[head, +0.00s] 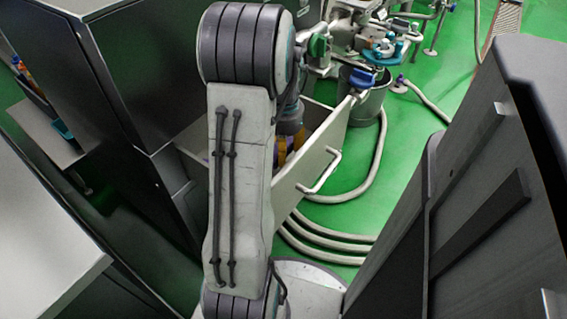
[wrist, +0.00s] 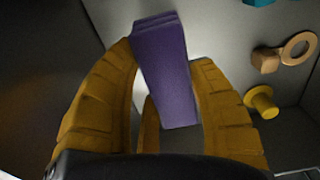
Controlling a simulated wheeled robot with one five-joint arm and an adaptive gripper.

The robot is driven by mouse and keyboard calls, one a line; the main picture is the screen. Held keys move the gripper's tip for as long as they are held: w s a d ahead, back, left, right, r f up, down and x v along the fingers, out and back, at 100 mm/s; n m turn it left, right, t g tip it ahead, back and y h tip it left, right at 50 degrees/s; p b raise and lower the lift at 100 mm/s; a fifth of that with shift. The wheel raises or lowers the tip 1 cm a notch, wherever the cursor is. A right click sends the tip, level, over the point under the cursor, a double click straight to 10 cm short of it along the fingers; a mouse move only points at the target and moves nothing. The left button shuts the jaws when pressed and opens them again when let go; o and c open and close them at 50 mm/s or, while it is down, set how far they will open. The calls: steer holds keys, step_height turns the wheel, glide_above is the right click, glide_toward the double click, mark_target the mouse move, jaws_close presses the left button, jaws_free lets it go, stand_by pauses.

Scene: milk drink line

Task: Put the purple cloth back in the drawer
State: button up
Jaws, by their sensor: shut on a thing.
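The purple cloth (wrist: 165,70) is a folded strip standing between the yellow fingers of my gripper (wrist: 166,82) in the wrist view. The fingers are shut on it. In the head view my gripper (head: 284,147) is lowered inside the open drawer (head: 315,152), mostly hidden by my arm and the drawer's front. The wrist view shows grey drawer walls (wrist: 222,22) around the cloth. I cannot tell whether the cloth touches the drawer floor.
In the drawer lie a yellow spool-shaped piece (wrist: 262,102), a tan ring-ended piece (wrist: 297,47) and a teal piece (wrist: 258,2). A dark cabinet (head: 480,180) stands at the right. A bucket (head: 366,105) and hoses (head: 335,240) are on the green floor behind.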

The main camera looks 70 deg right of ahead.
steer(key=shift+f+b, duration=0.8)
steer(key=shift+f, duration=1.45)
steer(key=shift+f, duration=0.15)
steer(key=o, duration=1.2)
steer(key=shift+c, duration=0.2)
step_height(320, 180, up, 12)
steer(key=p, duration=0.5)
steer(key=shift+p, duration=0.35)
steer(key=shift+r, duration=0.2)
